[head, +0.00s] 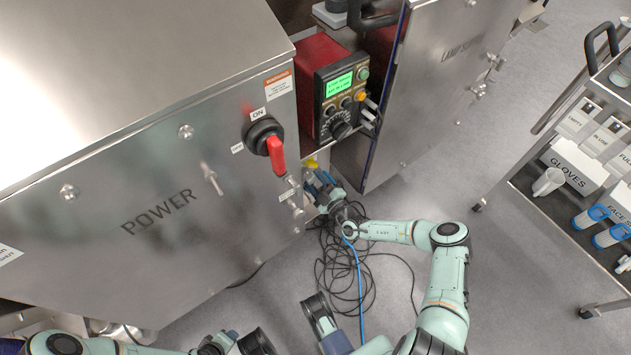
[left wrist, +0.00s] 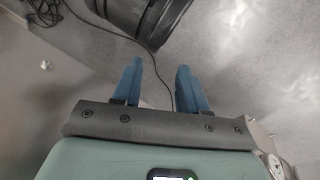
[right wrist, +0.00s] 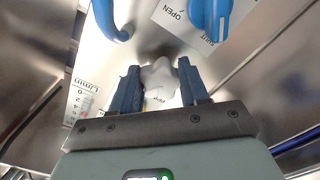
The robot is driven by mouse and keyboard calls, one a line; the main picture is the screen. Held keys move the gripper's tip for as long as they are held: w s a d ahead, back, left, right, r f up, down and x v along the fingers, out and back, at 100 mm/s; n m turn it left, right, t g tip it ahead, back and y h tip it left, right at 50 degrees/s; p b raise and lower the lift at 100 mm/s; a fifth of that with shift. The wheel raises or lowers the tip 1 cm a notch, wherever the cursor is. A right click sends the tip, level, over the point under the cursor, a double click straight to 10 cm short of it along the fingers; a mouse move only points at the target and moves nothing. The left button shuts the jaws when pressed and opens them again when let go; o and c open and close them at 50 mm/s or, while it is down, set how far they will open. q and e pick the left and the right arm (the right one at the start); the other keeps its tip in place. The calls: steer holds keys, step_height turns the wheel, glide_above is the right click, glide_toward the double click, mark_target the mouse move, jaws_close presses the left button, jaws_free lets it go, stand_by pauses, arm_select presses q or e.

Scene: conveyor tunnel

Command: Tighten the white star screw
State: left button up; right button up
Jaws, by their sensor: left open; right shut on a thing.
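The white star screw (right wrist: 160,82) shows in the right wrist view, between the two blue fingers of my right gripper (right wrist: 158,68). The fingers are shut on its lobed head and hide parts of its sides. In the head view my right gripper (head: 318,187) is low at the cabinet opening, right of the red-handled switch, and the screw cannot be made out there. My left gripper (left wrist: 157,72) is open and empty, above the grey floor. In the head view it is low near the bottom edge, beside the POWER cabinet.
A blue lever (right wrist: 210,14) marked OPEN and SHUT and a blue hook-shaped part (right wrist: 108,20) are close above the right gripper. Tangled black cables (head: 340,270) lie on the floor. An open cabinet door (head: 425,90) and a supply cart (head: 560,185) stand to the right.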

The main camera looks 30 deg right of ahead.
arm_select(q)
steer(key=shift+w+a+f+b, duration=0.25)
steer(key=shift+w+f, duration=0.05)
steer(key=shift+w, duration=0.15)
steer(key=shift+w+a+f+b, duration=0.2)
steer(key=shift+w+f, duration=0.05)
steer(key=shift+w, duration=0.15)
arm_select(e)
steer(key=m, duration=0.4)
steer(key=shift+a+f+m, duration=0.1)
steer(key=shift+a+m, duration=0.1)
steer(key=shift+m, duration=0.2)
steer(key=o, duration=1.1)
steer(key=shift+c, duration=0.2)
steer(key=shift+s, duration=0.1)
